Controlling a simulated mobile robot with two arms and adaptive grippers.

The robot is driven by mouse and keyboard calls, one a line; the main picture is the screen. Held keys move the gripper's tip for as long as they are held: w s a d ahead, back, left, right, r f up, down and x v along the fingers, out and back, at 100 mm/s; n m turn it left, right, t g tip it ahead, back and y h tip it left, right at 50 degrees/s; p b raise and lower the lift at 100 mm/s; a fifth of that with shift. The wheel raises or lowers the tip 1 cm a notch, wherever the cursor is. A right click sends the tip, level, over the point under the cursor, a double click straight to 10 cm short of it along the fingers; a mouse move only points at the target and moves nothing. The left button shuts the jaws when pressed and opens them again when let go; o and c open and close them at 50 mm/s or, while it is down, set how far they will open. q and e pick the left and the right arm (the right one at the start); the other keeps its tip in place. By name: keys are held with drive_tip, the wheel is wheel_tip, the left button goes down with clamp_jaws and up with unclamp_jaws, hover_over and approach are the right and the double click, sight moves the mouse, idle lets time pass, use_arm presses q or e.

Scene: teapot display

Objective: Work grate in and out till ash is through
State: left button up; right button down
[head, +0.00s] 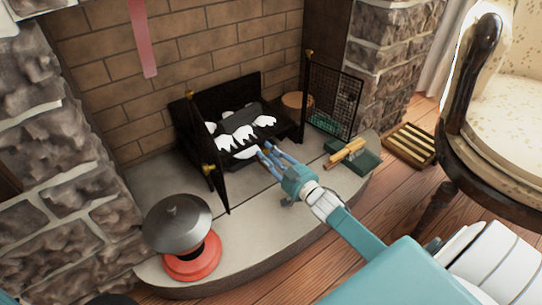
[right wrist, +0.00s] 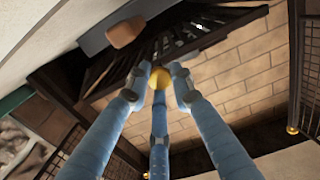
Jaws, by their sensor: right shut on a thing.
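The black grate (head: 262,92) stands in the brick fireplace, with dark lumps topped by white ash (head: 264,121) on it. In the right wrist view its dark bars (right wrist: 190,42) show beyond my fingers. My right gripper (head: 268,149) reaches to the front of the grate. In the right wrist view its blue fingers (right wrist: 158,88) are shut around a round brass knob (right wrist: 160,77). The knob is hidden by the fingers in the head view, and I cannot see what it joins to. Ash under the grate cannot be made out. My left gripper is not in view.
Open screen panels flank the grate, left (head: 210,150) and right mesh (head: 333,97). A red pot (head: 191,262) with a grey domed top stands front left. A green box with yellow sticks (head: 346,152) lies right. A chair (head: 500,110) stands far right. The front hearth middle is clear.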

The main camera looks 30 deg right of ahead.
drive_tip(key=c, duration=1.7)
unclamp_jaws()
drive_tip(key=shift+w+r, duration=0.25)
drive_tip(key=shift+r, duration=0.15)
drive_tip(key=shift+o, duration=0.9)
drive_tip(key=shift+f, duration=0.15)
drive_tip(key=s, duration=1.2)
drive_tip(key=shift+d, duration=0.45)
